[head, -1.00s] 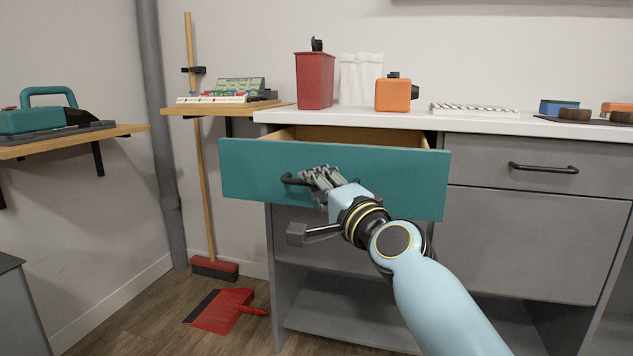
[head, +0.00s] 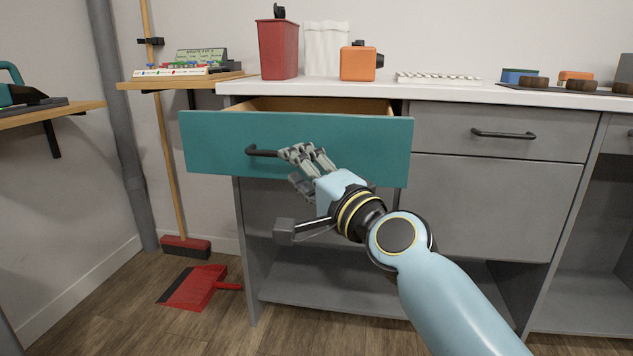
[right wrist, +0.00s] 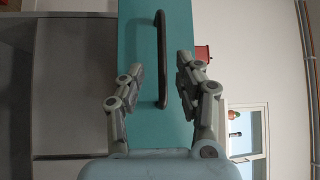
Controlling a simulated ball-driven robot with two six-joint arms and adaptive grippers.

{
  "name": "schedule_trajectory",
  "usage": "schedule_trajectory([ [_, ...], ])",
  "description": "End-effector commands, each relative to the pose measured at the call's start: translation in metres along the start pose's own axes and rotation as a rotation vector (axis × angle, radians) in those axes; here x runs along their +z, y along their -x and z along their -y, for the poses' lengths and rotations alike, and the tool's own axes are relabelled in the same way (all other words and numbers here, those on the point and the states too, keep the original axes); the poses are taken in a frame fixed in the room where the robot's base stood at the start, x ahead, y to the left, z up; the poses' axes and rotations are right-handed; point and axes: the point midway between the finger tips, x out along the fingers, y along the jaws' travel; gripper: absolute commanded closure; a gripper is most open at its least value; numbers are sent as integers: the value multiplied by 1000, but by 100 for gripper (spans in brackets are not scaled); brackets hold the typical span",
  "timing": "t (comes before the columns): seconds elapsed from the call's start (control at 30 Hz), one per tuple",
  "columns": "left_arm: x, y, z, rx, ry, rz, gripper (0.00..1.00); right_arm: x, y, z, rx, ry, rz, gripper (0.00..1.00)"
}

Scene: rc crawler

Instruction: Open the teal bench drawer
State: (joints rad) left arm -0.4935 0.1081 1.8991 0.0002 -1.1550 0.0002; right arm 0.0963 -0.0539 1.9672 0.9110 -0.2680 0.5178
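The teal bench drawer (head: 225,152) is pulled out from the grey bench, with its pale wooden inside showing behind the front. Its dark bar handle (head: 260,152) is partly hidden by my right gripper (head: 305,157). In the right wrist view my right gripper (right wrist: 161,68) is open. The handle (right wrist: 160,50) shows between its spread fingers, and neither finger appears closed on it. The teal front (right wrist: 138,25) faces the gripper. My left gripper is not in view.
The white benchtop (head: 440,92) carries a red bin (head: 278,50), an orange box (head: 357,63) and a white ridged strip (head: 438,78). A grey drawer (head: 498,132) beside the teal one is shut. A broom (head: 186,246) and red dustpan (head: 195,287) are at the floor's left.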

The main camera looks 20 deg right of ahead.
Motion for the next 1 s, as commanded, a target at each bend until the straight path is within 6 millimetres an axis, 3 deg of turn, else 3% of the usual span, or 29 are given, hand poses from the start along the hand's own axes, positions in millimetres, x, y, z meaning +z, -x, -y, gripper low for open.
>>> schedule_trajectory([
  [0.1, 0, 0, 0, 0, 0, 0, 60, 0, 28, -2, 4, 0, 1, 66],
  [0.3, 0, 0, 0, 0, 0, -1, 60, 0, 56, -1, 2, 0, 0, 66],
  [0.87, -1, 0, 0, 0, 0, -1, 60, 0, 63, -1, 1, 0, 0, 66],
  [1.0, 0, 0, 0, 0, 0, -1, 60, 4, 76, -17, 41, -2, 7, 66],
])
